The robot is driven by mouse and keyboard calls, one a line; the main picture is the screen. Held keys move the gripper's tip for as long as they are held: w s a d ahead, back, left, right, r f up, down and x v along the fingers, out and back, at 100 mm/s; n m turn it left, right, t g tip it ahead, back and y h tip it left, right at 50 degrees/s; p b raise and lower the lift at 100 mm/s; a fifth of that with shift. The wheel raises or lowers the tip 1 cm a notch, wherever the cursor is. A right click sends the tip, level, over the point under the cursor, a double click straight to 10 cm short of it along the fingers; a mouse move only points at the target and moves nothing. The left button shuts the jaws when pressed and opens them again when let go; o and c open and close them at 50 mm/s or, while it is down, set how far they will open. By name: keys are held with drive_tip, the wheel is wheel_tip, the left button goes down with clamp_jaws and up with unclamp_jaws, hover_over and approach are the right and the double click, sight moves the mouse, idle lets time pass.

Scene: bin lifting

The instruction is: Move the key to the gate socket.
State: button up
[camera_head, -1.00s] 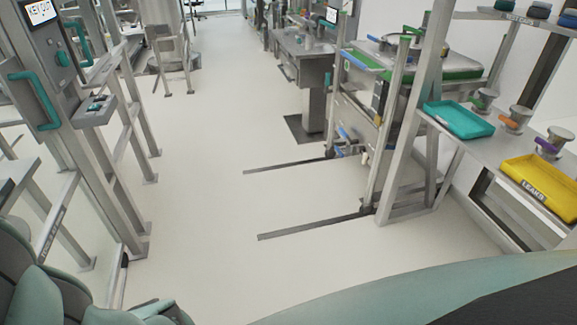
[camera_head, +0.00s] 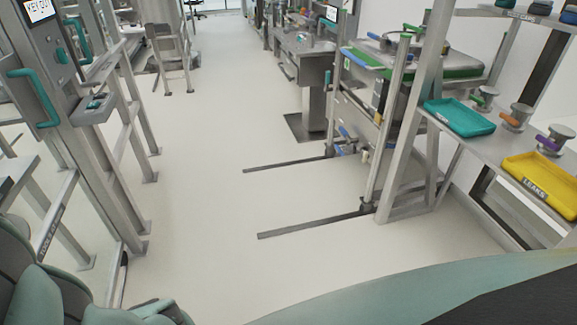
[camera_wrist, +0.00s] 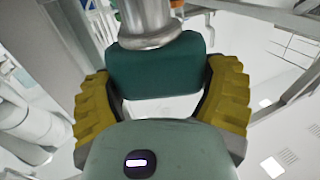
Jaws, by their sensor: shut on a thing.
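In the wrist view, my gripper (camera_wrist: 165,100) has two yellow ribbed fingers closed around a dark teal block (camera_wrist: 150,70), with a grey metal cylinder (camera_wrist: 145,20) rising beyond it. The block seems to be the key's grip; the key's tip does not show. I cannot tell which part is the socket. The gripper is not in the head view.
On the right, a shelf holds a teal tray (camera_head: 459,117) and a yellow tray (camera_head: 545,182) labelled "LEAKS". A metal cart (camera_head: 380,110) and workbench (camera_head: 305,52) stand behind. Two dark floor strips (camera_head: 315,225) cross the pale floor. The middle aisle is clear.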

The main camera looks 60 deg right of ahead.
drive_tip(key=shift+f+b, duration=0.65)
drive_tip(key=shift+f, duration=0.2)
idle(0.4)
drive_tip(key=o, duration=1.1)
drive_tip(key=shift+o, duration=0.2)
drive_tip(key=shift+w+r+p, duration=0.1)
drive_tip(key=shift+r+p, duration=3.55)
drive_tip(key=shift+r, duration=0.9)
